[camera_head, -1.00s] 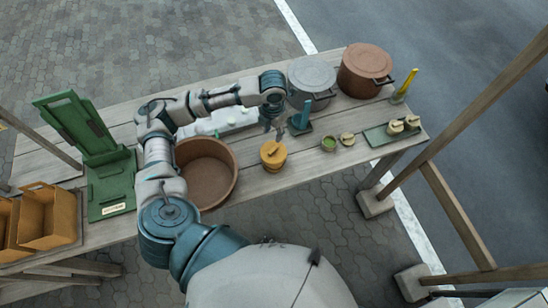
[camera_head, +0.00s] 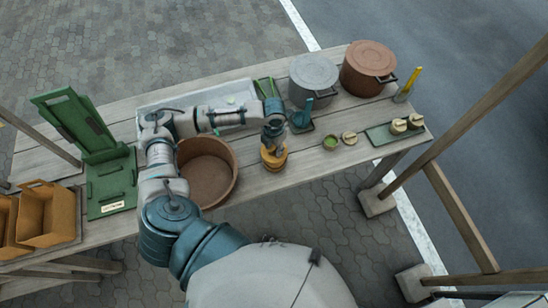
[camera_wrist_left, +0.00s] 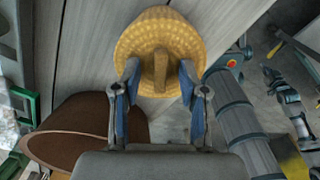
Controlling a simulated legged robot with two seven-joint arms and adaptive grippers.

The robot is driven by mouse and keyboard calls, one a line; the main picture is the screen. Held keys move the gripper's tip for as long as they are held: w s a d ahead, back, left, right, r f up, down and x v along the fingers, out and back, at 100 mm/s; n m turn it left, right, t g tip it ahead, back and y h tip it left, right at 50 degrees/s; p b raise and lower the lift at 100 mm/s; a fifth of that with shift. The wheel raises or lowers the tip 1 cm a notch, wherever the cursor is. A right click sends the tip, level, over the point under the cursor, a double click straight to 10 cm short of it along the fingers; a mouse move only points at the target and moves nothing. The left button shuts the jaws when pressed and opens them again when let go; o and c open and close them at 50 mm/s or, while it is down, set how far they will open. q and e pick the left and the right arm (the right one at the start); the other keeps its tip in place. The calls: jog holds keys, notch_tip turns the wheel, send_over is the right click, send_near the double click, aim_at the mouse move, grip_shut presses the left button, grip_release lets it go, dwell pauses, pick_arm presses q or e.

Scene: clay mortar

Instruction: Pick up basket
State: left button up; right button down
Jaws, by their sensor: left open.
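The basket is a small round yellow woven one (camera_head: 272,163) near the front edge of the wooden table. In the left wrist view the basket (camera_wrist_left: 183,40) shows from above, with a thick brown handle across its middle. My left gripper (camera_head: 273,142) is directly over the basket, pointing down and partly covering it. In the left wrist view the open fingers (camera_wrist_left: 160,92) stand on either side of the near end of the handle, with a gap on both sides. I cannot tell how high above it they are.
A large brown tub (camera_head: 208,175) stands just left of the basket. A small green cup (camera_head: 331,143) stands to its right. A grey pot (camera_head: 313,75), a brown pot (camera_head: 367,65) and a teal holder (camera_head: 301,119) stand behind. A pale tray (camera_head: 150,98) lies behind my arm.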

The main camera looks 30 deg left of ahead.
pick_arm(q)
jog(key=shift+r, duration=0.1)
grip_shut()
